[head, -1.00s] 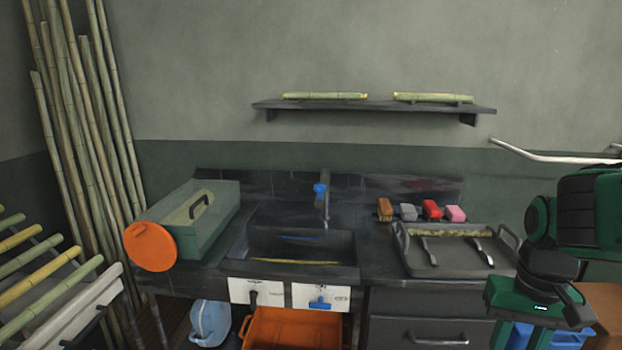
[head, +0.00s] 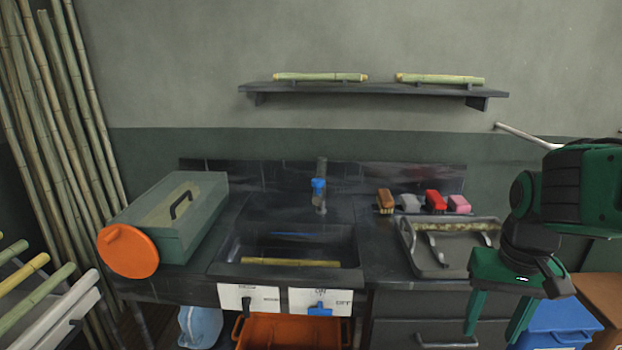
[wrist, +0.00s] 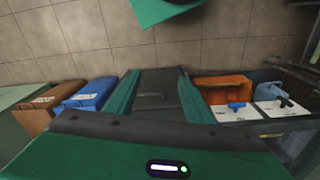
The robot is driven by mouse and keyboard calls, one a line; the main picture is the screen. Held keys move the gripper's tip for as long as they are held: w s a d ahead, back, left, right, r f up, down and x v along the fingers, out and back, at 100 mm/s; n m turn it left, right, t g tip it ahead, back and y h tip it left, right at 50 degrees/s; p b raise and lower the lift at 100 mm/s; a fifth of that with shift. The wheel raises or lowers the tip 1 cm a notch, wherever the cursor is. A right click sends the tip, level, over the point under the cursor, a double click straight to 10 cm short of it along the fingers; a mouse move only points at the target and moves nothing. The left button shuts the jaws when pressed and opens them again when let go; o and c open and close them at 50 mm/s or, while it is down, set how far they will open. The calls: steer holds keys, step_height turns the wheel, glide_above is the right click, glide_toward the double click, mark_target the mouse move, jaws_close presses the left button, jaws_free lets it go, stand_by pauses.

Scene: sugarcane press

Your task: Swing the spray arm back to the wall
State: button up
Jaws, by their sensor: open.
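A tap-like upright (head: 321,168) with a blue part (head: 318,190) stands at the back of the sink, by the wall. A pale metal bar (head: 522,134) sticks out along the wall at the right, partly hidden behind my arm. I cannot tell for sure which of these is the spray arm. My gripper (head: 498,322) is open and empty, pointing down in front of the drawers at the right, well apart from both. In the wrist view, the floor and the lever panels show past my gripper, and neither the upright nor the bar shows clearly.
The sink (head: 290,250) has a blue lever (head: 320,309) and a black lever (head: 246,306) on white panels below it. A grey tray (head: 440,262), several brushes (head: 435,200) and a green box (head: 180,215) with an orange disc (head: 127,251) occupy the counter. A blue bin (head: 555,325) stands right.

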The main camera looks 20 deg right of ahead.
steer(key=w+r+n+t+h, duration=0.15)
steer(key=w+t, duration=0.25)
steer(key=w, duration=1)
steer(key=w+n+t+h, duration=0.1)
steer(key=w+t+h, duration=0.3)
steer(key=w, duration=1)
steer(key=n+t+y, duration=0.5)
steer(key=t+y, duration=0.2)
steer(key=t, duration=0.3)
glide_toward(316, 179)
steer(key=w, duration=0.2)
steer(key=shift+w+d+m, duration=0.15)
steer(key=shift+w+m, duration=0.1)
steer(key=shift+w, duration=0.3)
steer(key=w, duration=1)
steer(key=shift+w+a, duration=0.1)
steer(key=shift+a, duration=0.3)
jaws_close()
